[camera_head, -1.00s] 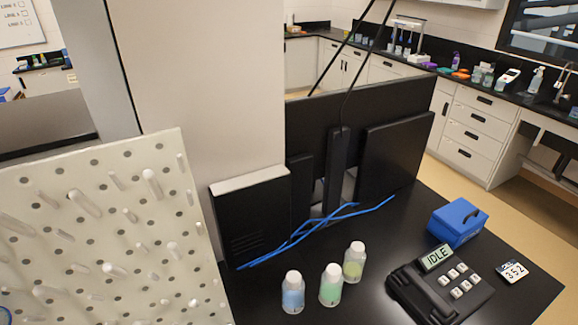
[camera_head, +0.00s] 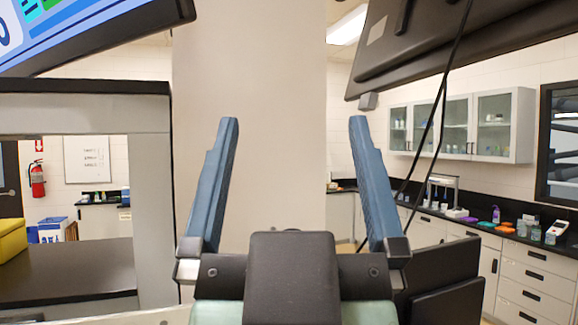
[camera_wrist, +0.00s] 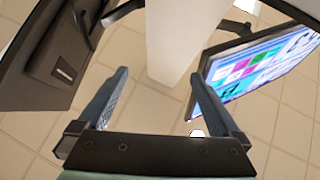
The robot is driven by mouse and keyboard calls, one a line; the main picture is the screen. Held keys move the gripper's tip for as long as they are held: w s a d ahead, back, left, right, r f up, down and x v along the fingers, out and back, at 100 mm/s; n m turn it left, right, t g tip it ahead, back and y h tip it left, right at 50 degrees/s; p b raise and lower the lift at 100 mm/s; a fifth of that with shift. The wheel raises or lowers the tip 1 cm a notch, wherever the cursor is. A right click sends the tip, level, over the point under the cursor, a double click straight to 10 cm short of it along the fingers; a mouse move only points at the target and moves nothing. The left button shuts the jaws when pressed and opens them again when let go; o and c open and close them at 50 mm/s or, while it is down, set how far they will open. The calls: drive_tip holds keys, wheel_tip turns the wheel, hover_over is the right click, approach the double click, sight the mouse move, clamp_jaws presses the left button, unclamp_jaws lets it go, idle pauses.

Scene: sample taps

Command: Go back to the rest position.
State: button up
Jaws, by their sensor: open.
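My gripper (camera_head: 292,130) is raised in the middle of the head view. Its two blue fingers stand wide apart with nothing between them. A pale column stands behind the fingers. The gripper also shows in the wrist view (camera_wrist: 160,90), again open and empty, with the pale column (camera_wrist: 180,40) beyond the fingertips.
A lit screen (camera_wrist: 255,68) hangs to the right in the wrist view. Dark monitors (camera_head: 455,45) hang at the upper right of the head view, with cables. A black side counter (camera_head: 70,270) is at the left, and wall cabinets (camera_head: 505,125) are at the right.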

drive_tip(key=shift+s+a+r+t, duration=0.1)
drive_tip(key=shift+s+r+t, duration=0.2)
drive_tip(key=shift+s+r, duration=0.3)
wheel_tip(320, 180, down, 6)
drive_tip(key=b, duration=0.6)
drive_tip(key=shift+f, duration=0.25)
